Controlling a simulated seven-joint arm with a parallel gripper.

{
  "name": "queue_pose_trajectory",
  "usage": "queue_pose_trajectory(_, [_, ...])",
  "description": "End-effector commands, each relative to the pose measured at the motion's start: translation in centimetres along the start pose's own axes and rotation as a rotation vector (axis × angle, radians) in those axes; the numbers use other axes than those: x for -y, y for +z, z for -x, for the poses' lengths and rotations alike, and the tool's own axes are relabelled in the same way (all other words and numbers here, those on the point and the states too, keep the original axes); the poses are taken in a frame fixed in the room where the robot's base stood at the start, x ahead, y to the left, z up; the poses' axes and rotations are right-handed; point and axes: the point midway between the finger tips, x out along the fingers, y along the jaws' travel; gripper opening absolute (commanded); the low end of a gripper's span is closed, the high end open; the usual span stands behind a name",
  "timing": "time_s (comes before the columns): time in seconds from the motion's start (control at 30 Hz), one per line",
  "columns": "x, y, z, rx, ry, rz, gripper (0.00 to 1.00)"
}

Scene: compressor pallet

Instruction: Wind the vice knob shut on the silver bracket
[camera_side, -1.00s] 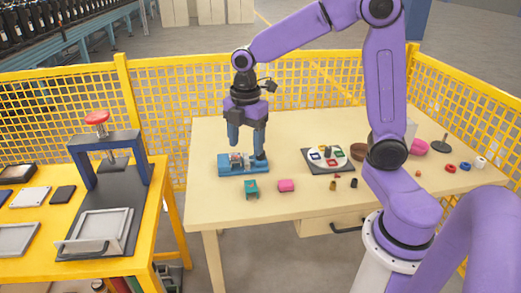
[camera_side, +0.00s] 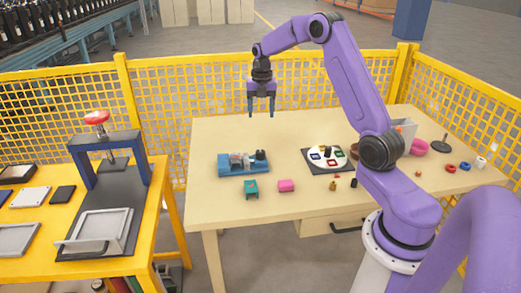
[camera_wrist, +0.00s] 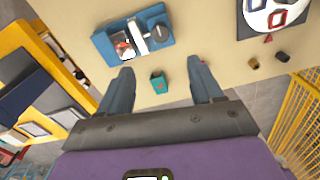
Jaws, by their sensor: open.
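The blue vice (camera_side: 232,170) stands on the table's left part. It also shows at the top of the wrist view (camera_wrist: 103,42). Its dark round knob (camera_wrist: 157,33) is at the right end, also visible in the side view (camera_side: 261,155). A pale silvery piece (camera_wrist: 123,47) with some red on it sits in the vice, beside a whitish upright bar (camera_wrist: 137,37). I cannot tell which part is the bracket, or whether a gap remains beside it. My gripper (camera_side: 261,114) is open and empty, raised well above the vice, apart from the knob.
A teal block (camera_side: 251,188) and a pink block (camera_side: 286,185) lie in front of the vice. A white round plate with coloured pieces (camera_side: 327,150) is to the right. A yellow mesh fence (camera_side: 180,80) runs behind the table. A red-knobbed press (camera_side: 97,118) stands at left.

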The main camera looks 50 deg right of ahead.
Motion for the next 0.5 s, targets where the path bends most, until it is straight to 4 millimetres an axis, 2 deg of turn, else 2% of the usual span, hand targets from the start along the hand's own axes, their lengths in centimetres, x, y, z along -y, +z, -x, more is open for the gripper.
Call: queue_pose_trajectory(0.5, [0.1,-0.2,-9.6,-0.005,-0.003,-0.001,0.65])
